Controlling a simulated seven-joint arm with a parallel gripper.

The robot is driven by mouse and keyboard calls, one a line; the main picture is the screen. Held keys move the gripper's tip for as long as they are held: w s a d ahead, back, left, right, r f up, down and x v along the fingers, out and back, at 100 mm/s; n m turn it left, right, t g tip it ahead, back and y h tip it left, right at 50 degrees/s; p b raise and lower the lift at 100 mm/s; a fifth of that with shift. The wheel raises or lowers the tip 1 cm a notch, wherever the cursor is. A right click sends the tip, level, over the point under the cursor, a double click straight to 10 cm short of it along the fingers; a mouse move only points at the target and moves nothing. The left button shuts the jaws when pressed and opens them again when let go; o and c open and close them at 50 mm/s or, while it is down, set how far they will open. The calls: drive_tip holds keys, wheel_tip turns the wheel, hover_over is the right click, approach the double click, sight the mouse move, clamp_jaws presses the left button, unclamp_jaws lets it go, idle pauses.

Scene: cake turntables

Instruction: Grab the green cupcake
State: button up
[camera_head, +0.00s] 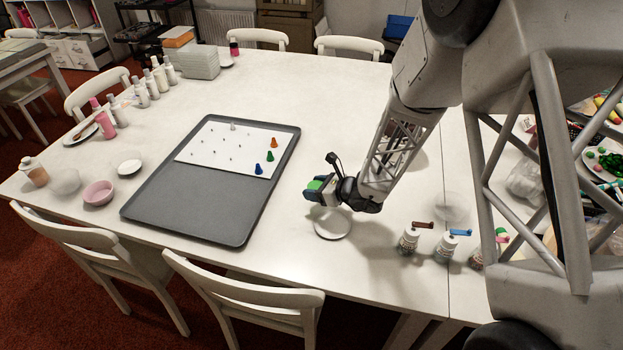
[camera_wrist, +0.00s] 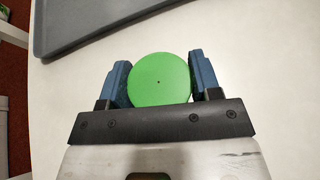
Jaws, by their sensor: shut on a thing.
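In the head view, my gripper (camera_head: 314,190) is right of the grey tray, and part of the green cupcake (camera_head: 315,184) shows between the fingers. A round white turntable (camera_head: 331,230) shows below my gripper. The cupcake's underside is hidden, so I cannot tell whether it touches anything below.
A grey tray (camera_head: 180,206) holds a white board (camera_head: 205,157) with small orange, green and blue cones. Bottles with coloured tops (camera_head: 409,240) stand to the right. A pink bowl (camera_head: 98,193) and several bottles are at the left.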

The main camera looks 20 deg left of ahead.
sight(320, 216)
drive_tip(key=shift+s+d+r, duration=0.1)
drive_tip(key=shift+s+d, duration=0.3)
drive_tip(key=shift+s, duration=0.3)
drive_tip(key=shift+s+d+r, duration=0.1)
drive_tip(key=shift+s+d, duration=0.35)
drive_tip(key=shift+s, duration=0.3)
drive_tip(key=shift+s+d+r, duration=0.1)
drive_tip(key=shift+s+d, duration=0.3)
drive_tip(key=shift+s, duration=0.3)
